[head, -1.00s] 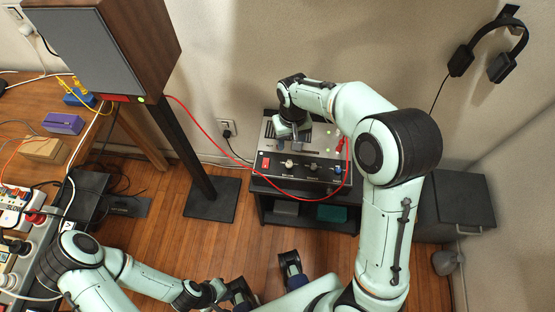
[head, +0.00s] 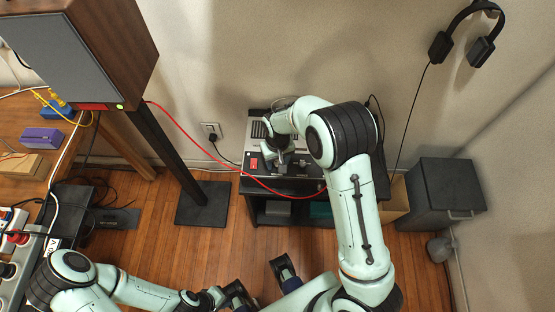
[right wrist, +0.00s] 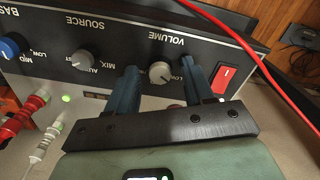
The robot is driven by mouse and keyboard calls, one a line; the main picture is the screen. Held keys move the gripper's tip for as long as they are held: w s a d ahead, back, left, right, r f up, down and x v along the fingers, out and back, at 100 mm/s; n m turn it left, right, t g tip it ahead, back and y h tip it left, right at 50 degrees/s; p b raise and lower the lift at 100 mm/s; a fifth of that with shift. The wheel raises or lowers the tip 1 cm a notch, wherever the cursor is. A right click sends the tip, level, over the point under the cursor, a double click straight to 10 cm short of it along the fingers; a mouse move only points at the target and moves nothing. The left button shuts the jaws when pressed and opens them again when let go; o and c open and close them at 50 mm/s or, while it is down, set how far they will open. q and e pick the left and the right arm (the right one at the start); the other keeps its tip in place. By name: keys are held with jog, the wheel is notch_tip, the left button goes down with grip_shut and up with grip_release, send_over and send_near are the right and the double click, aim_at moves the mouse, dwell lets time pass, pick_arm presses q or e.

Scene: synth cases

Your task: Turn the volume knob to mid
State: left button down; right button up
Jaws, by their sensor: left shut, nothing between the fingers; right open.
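The amplifier (head: 257,130) stands on a low black cabinet against the wall. In the right wrist view its front panel (right wrist: 130,50) shows upside down. The light grey volume knob (right wrist: 161,73) sits under the VOLUME lettering, with a LOW mark beside it; I cannot read its setting surely. My right gripper (right wrist: 160,88) is open, with one blue finger on each side of the knob in the picture. I cannot tell whether they touch it. In the head view my right gripper (head: 274,160) hides the knob. My left gripper (head: 240,295) is shut and empty, low over the floor.
A red switch (right wrist: 224,79) is close beside one right finger. The source knob (right wrist: 82,59) and blue bass knob (right wrist: 12,45) are on the other side. A red cable (head: 200,150) hangs across from the speaker (head: 85,50). Red plugs (right wrist: 25,112) stick out near the panel.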

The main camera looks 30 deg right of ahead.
grip_shut()
pick_arm(q)
jog(key=shift+r, duration=0.15)
pick_arm(e)
jog(key=shift+m, duration=0.3)
jog(key=m+p, duration=0.2)
jog(key=m, duration=0.3)
jog(key=shift+r, duration=0.1)
pick_arm(q)
jog(key=r, duration=0.1)
jog(key=w+r+p, duration=0.1)
jog(key=r, duration=0.1)
jog(key=r+p, duration=0.1)
jog(key=shift+w+r, duration=0.2)
jog(key=shift+w, duration=0.1)
pick_arm(e)
jog(key=m, duration=0.6)
pick_arm(q)
jog(key=shift+p, duration=0.3)
pick_arm(e)
grip_release()
